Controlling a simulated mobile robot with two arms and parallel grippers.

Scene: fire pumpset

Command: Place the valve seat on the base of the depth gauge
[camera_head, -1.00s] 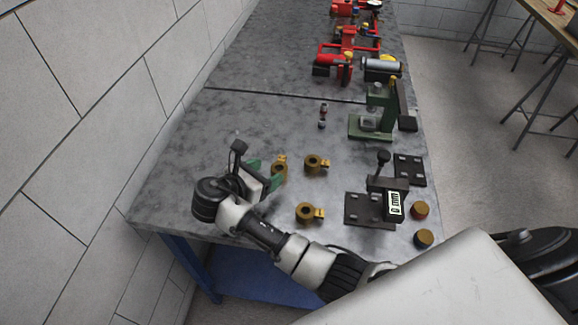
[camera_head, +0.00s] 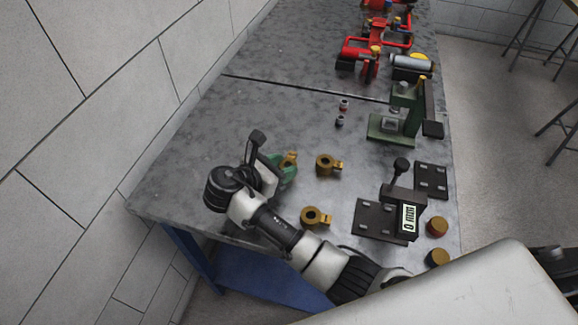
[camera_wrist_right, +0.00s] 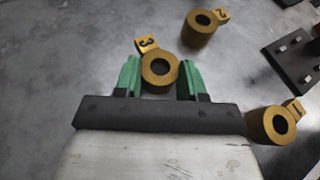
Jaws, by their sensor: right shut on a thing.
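My right gripper (camera_wrist_right: 160,78) has green fingers, one on each side of a brass valve seat with a tab marked 3 (camera_wrist_right: 159,68), and is shut on it. In the head view my right gripper (camera_head: 283,168) partly hides this valve seat (camera_head: 289,158). Two similar brass valve seats lie on the table: one marked 2 (camera_head: 326,164) and one marked 1 (camera_head: 313,217). The depth gauge (camera_head: 402,200), with a display reading 0 mm, stands at the right, with its dark flat base (camera_head: 371,222) uncovered at its left. My left gripper is not in view.
A dark slotted plate (camera_head: 431,179) lies behind the depth gauge. Two brown-topped round pieces (camera_head: 437,227) stand at the table's right edge. A green press (camera_head: 398,115) and two small parts (camera_head: 341,112) are farther back, with red pump assemblies (camera_head: 375,45) beyond.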

